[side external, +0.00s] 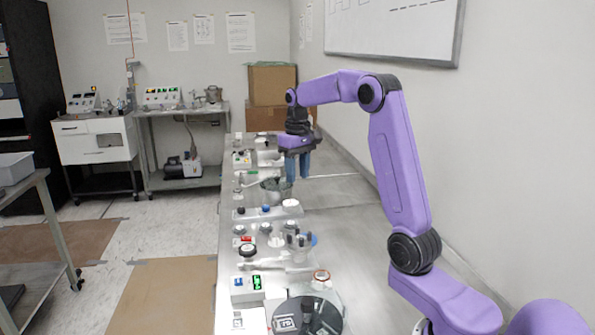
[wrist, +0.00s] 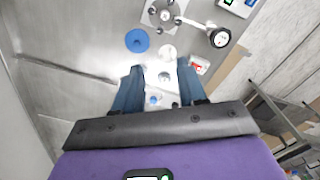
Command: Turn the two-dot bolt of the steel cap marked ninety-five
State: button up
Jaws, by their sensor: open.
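My gripper (side external: 297,178) hangs above the bench with its blue fingers pointing down, open and apart. In the wrist view my gripper (wrist: 159,70) shows its two fingers spread with a clear gap between them. Small round fittings, one pale (wrist: 165,77) and one blue-topped (wrist: 154,99), appear below the gap, with nothing clearly held. A steel plate with round bolt-like parts (wrist: 165,13) lies at the top of the wrist view. No ninety-five mark or two-dot mark is legible, so I cannot tell which part is the steel cap or its bolt.
A blue disc (wrist: 138,40) and a black-rimmed gauge (wrist: 220,37) lie near the plate. In the side view a grey pot (side external: 275,191) stands close to my fingers. A green-display box (side external: 247,287) and a dark round base (side external: 307,315) are nearer the camera. The bench's right side is mostly clear.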

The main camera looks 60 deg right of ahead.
aim_at(298, 227)
dwell(0.3)
jog(key=s+a+f+m+t+h, duration=0.15)
jog(key=a+m+h, duration=0.25)
jog(key=a+m, duration=0.55)
jog(key=d+f, duration=0.3)
jog(key=f, duration=0.2)
jog(key=w+d+f+m, duration=0.1)
jog(key=d+f, duration=0.2)
jog(key=f, duration=0.2)
jog(key=d+f+m, duration=0.1)
jog(key=d+f, duration=0.2)
jog(key=f, duration=0.2)
jog(key=shift+w+f+m, duration=0.2)
jog(key=shift+f+m, duration=0.05)
jog(key=shift+c, duration=0.3)
grip_shut()
